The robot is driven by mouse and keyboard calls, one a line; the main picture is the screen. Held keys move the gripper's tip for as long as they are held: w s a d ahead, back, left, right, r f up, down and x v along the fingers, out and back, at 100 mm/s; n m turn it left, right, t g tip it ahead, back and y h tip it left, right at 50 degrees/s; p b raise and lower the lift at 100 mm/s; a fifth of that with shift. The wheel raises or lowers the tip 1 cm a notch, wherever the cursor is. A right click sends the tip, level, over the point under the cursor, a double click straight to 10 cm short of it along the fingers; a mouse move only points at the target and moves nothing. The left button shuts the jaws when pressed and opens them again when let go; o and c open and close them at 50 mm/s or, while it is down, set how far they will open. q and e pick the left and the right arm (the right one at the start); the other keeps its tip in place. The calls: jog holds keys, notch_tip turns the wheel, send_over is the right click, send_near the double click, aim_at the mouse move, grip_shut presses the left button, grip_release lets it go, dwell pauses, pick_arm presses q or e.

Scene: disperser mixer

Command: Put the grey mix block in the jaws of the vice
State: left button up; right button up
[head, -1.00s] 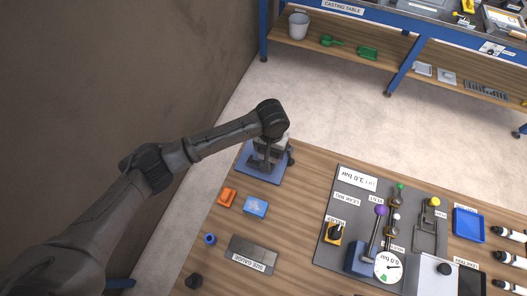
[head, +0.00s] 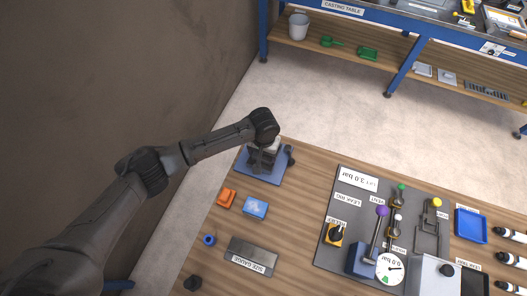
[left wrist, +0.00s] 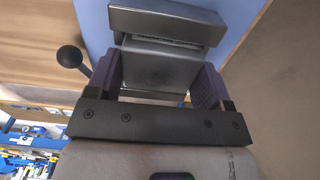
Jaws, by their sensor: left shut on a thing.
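My left gripper (left wrist: 160,83) is shut on the grey mix block (left wrist: 160,66), with a dark purple finger on either side of it in the left wrist view. The vice (left wrist: 166,22) shows just beyond the block as a grey jaw bar on a blue base, with a ball-ended handle to the left. In the head view, my left gripper (head: 262,152) is over the vice (head: 266,163) and my wrist partly covers it. The block lines up with the vice jaws, but I cannot tell how deep it sits. My right gripper is not in view.
The size gauge (head: 251,256) is at the front. A dark panel (head: 345,205) with levers stands to the right. Bare wood lies between.

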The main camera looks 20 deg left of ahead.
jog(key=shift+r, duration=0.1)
pick_arm(q)
jog(key=o, duration=1.1)
jog(key=shift+f, duration=0.1)
jog(key=shift+o, duration=0.2)
notch_tip(320, 180, up, 12)
jog(key=p, duration=0.1)
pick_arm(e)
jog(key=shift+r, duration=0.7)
